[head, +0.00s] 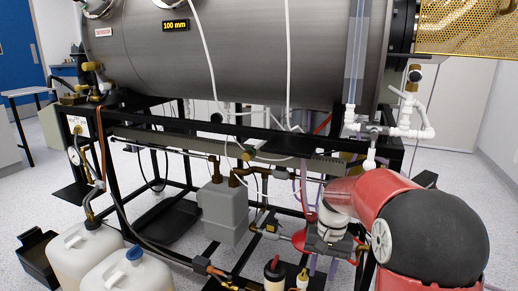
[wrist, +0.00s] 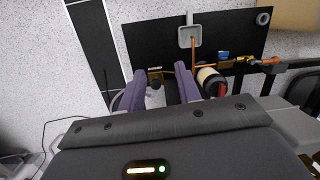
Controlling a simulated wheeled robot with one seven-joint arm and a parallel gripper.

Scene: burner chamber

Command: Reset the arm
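My red and black arm (head: 400,220) fills the lower right of the head view. It is bent, and its forearm reaches left toward the black frame under the large steel cylinder. My gripper (wrist: 161,70) shows in the wrist view with two purple-grey fingers set well apart. The gap between them holds nothing, so it is open and empty. A brass fitting shows beyond the fingertips; I cannot tell its distance from them. The fingers are not clearly seen in the head view.
The steel cylinder (head: 240,60) rests on a black frame (head: 240,131) with pipes and hoses. White pipework (head: 410,120) stands right beside my arm. White jugs (head: 85,250) stand at lower left. A grey box (head: 223,210) sits inside the frame.

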